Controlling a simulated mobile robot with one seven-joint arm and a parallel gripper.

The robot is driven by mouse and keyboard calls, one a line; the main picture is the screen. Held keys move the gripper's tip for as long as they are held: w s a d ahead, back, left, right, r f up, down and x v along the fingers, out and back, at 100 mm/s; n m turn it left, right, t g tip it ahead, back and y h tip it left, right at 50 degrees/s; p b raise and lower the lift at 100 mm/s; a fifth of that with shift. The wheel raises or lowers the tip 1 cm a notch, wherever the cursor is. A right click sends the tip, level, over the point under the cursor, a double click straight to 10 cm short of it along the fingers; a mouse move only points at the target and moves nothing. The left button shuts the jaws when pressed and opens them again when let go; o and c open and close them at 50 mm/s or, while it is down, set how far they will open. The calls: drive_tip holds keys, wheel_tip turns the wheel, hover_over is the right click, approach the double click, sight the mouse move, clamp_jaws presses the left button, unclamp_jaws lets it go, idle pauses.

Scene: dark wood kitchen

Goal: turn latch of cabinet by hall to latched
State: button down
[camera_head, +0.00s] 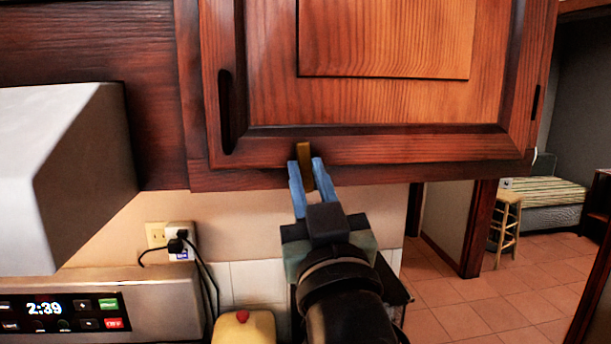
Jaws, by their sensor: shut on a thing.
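The wooden cabinet (390,145) hangs at the upper middle, beside the opening to the hall, with its door flush in the frame. A small brass-brown latch (304,157) sits at the door's lower edge and stands roughly upright. My gripper (308,170) reaches up from below, with its two blue fingers on either side of the latch. The fingers are shut on the latch. The lower part of the latch is partly hidden between the fingers.
A white range hood (65,165) juts out at left above a stove panel (110,310). An outlet with plugs (180,240) is on the wall below the cabinet. A yellow object with a red knob (243,327) stands below. The hall floor (510,300) at right is open, with a stool (507,225) beyond.

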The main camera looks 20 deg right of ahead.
drive_tip(key=shift+m+h, duration=0.4)
drive_tip(key=shift+m, duration=0.7)
drive_tip(key=c, duration=0.8)
unclamp_jaws()
drive_tip(key=shift+d, duration=0.1)
drive_tip(key=shift+p+v, duration=3.5)
drive_tip(key=shift+v, duration=3)
